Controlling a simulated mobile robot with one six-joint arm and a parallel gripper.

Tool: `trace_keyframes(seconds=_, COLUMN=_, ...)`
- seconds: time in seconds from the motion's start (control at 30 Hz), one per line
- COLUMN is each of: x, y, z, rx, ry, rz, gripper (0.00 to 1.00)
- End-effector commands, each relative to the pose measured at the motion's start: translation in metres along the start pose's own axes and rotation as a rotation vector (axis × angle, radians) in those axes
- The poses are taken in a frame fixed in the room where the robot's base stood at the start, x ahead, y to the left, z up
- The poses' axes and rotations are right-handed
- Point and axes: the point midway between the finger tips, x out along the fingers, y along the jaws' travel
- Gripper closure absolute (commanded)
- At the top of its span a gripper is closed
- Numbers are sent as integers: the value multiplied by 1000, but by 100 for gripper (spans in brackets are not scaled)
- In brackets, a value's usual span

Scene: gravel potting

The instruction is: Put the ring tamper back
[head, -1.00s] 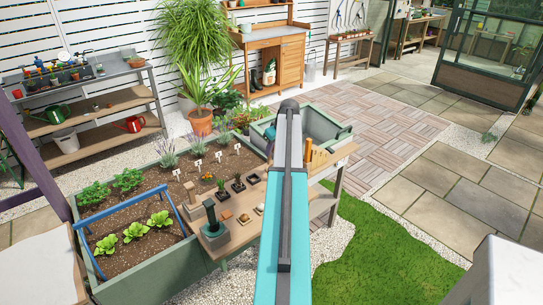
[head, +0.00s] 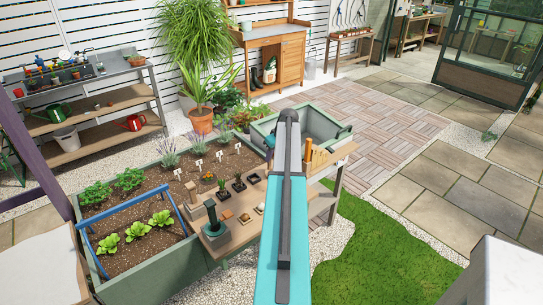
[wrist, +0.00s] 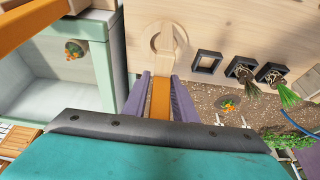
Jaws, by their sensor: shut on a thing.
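My gripper (wrist: 160,98) shows in the wrist view with its two purple fingers shut on an orange-brown wooden handle, which I take to be the ring tamper (wrist: 160,100). Beyond the fingertips a pale wooden ring (wrist: 154,42) shows against the light wooden bench top (wrist: 205,25). It appears in line with the handle; I cannot tell whether it is joined to it or touches the bench. In the head view my arm hides the gripper and the tamper.
Several square black pots (wrist: 208,63) are beside the ring, some with plants. A pale green-edged bin (wrist: 98,28) is at the left of the wrist view. In the head view, an orange upright piece (head: 308,150) stands beside my arm, and the planter bed (head: 145,205) is left.

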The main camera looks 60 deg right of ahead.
Motion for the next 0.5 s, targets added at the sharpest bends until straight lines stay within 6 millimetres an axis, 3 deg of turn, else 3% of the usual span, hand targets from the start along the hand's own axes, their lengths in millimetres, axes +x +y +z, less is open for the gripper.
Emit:
trace_keyframes(seconds=0.4, x=3, y=0, z=2, rx=1, ry=1, rz=0, gripper=97)
trace_keyframes(seconds=0.43, x=3, y=0, z=1, rx=1, ry=0, rz=0, gripper=70)
trace_keyframes(seconds=0.5, x=2, y=0, z=1, rx=1, ry=0, rz=0, gripper=58)
